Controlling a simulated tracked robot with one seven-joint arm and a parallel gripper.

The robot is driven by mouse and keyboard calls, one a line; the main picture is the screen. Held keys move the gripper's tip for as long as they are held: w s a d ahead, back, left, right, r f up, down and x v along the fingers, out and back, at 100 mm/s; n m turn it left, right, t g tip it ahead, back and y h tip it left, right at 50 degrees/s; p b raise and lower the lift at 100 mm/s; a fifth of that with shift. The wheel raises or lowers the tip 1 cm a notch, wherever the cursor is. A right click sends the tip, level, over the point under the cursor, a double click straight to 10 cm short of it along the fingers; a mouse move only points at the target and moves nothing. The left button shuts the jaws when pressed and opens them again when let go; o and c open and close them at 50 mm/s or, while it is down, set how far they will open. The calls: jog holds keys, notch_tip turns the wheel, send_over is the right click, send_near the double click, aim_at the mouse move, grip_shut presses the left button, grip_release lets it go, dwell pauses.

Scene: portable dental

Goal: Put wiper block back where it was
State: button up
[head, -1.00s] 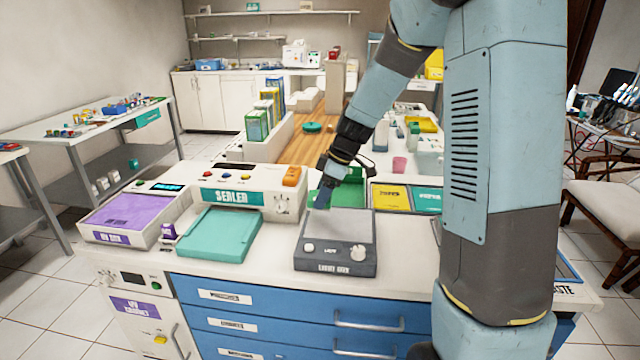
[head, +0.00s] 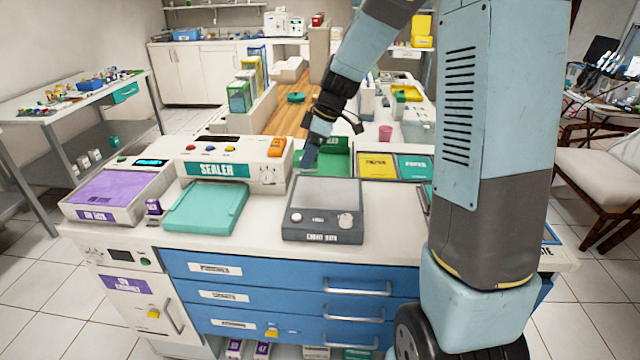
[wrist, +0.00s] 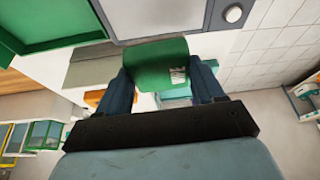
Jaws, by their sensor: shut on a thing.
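A green block (wrist: 160,65) with a small white label, which I take to be the wiper block, is between my fingers in the wrist view. My gripper (wrist: 165,80) is shut on it. In the head view my gripper (head: 309,162) points down behind the back left edge of the grey light box (head: 293,232), beside the green tray (head: 338,162). The block cannot be made out there. In the wrist view the light box (wrist: 205,12) and the green tray (wrist: 50,20) lie beyond the block. Whether the block touches anything is unclear.
The white sealer (head: 225,155) stands left of my gripper, with an orange piece (head: 277,147) on its right end. A teal tray (head: 205,208) lies left of the light box. Yellow (head: 378,165) and teal (head: 414,167) labelled bins stand right of the green tray.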

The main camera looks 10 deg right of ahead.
jog(key=shift+r, duration=1.15)
